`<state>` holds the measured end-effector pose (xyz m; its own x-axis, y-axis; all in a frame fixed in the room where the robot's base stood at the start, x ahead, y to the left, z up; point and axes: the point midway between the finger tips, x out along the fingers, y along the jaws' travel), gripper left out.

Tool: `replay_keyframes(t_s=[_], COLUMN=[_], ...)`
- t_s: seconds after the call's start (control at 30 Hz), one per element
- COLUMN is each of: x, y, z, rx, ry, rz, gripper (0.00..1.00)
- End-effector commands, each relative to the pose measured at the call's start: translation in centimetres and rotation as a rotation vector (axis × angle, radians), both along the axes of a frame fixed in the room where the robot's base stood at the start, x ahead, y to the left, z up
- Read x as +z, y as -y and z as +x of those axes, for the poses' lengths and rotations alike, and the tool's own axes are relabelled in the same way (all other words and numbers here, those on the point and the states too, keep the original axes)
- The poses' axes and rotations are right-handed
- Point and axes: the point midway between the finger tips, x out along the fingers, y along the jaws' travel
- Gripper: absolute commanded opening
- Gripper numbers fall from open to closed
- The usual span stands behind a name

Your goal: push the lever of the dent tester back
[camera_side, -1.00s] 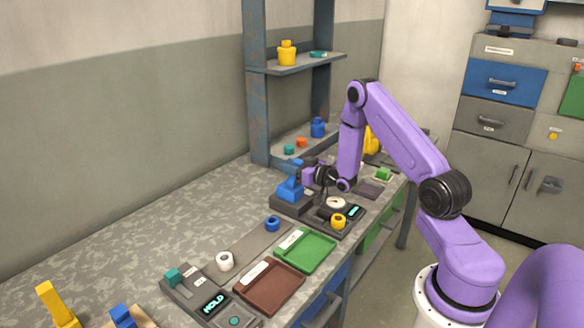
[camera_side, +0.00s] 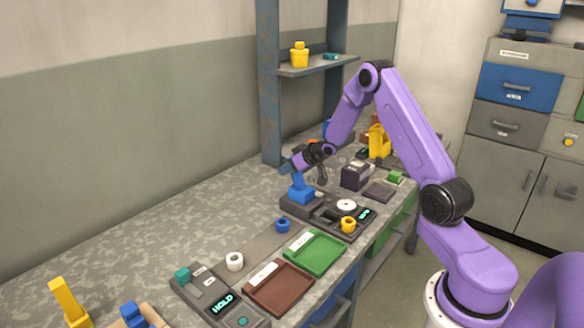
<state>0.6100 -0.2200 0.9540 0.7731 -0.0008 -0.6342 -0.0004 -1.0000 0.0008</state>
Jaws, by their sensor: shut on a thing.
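The dent tester (camera_side: 326,217) is a dark grey unit on the bench with a blue block (camera_side: 301,192) at its back left, a white round dial (camera_side: 346,205) and a lit display. A yellow ring (camera_side: 348,225) sits at its front. My gripper (camera_side: 321,178) is above the back of the tester, just right of the blue block. It is shut on what appears to be the tester's lever, which is small and mostly hidden by the dark fingers and wrist.
A green tray (camera_side: 316,253) and a brown tray (camera_side: 279,288) lie in front of the tester. A dark purple box (camera_side: 355,176) stands close right of my gripper. The bench's left side is largely clear.

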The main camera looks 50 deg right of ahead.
Motion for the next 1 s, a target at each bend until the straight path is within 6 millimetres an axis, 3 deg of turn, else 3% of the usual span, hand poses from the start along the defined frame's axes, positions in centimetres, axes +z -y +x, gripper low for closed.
replay_keyframes(t_s=[0.77,0.8,0.83,1.0], x=[-0.41,-0.41,-0.41,-0.38], y=[0.03,0.03,0.03,0.01], z=[0.42,0.42,0.41,0.42], rx=[-0.001,-0.001,-0.001,0.0], ry=[-0.065,-0.065,-0.065,-0.064], rz=[0.0,0.0,0.0,0.0], gripper=[0.0,0.44,0.54,0.55])
